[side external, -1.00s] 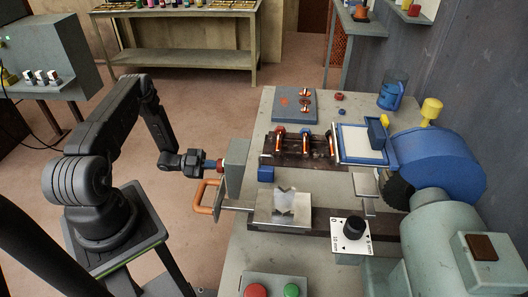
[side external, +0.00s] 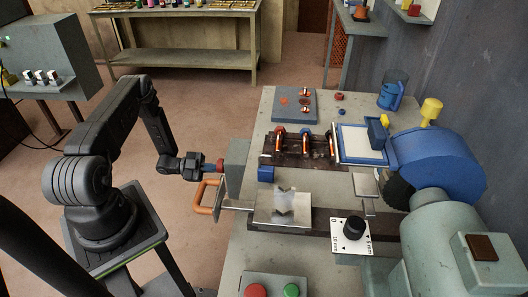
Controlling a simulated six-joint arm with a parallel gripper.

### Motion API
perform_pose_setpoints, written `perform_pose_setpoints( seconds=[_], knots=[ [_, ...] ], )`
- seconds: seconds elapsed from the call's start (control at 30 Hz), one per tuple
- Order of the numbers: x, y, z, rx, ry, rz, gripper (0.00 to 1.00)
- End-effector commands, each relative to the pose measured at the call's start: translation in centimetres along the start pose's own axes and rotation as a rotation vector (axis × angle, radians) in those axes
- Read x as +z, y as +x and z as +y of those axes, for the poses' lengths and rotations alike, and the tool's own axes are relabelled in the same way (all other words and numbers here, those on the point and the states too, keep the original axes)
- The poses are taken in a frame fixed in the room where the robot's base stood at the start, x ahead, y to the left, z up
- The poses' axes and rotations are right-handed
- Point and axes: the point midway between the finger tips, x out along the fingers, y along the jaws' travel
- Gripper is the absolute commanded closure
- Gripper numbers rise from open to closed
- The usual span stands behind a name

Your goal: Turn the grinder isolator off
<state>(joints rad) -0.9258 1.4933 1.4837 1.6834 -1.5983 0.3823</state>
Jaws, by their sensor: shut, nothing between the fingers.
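A grey box (side external: 237,153) stands at the left edge of the bench, with a red knob (side external: 214,168) on its left face. I take this to be the grinder isolator; no label on it can be read. My gripper (side external: 203,169) is shut and empty, level with the knob and pointing right at it. Its fingertips are at or very near the knob; I cannot tell if they touch. The knob's setting cannot be read. The grinder has a blue housing (side external: 438,167) and a grey-green motor (side external: 450,235) at the bench's right.
An orange handle (side external: 203,195) sticks out just below my gripper, by a thin plate. A dial (side external: 353,228) and red (side external: 255,291) and green (side external: 291,291) buttons are at the front. A blue block (side external: 266,174) lies near the box.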

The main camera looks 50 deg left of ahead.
Motion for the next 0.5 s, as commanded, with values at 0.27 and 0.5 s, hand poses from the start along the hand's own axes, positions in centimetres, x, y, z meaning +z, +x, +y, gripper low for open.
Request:
perform_pose_setpoints(
  seconds=[0.27,0.5],
  knots=[
    [0.7,1.1,2.0,0.037,-0.029,0.005,1.00],
    [0.8,-0.7,1.8,0.031,-0.028,0.004,1.00]
  ],
)
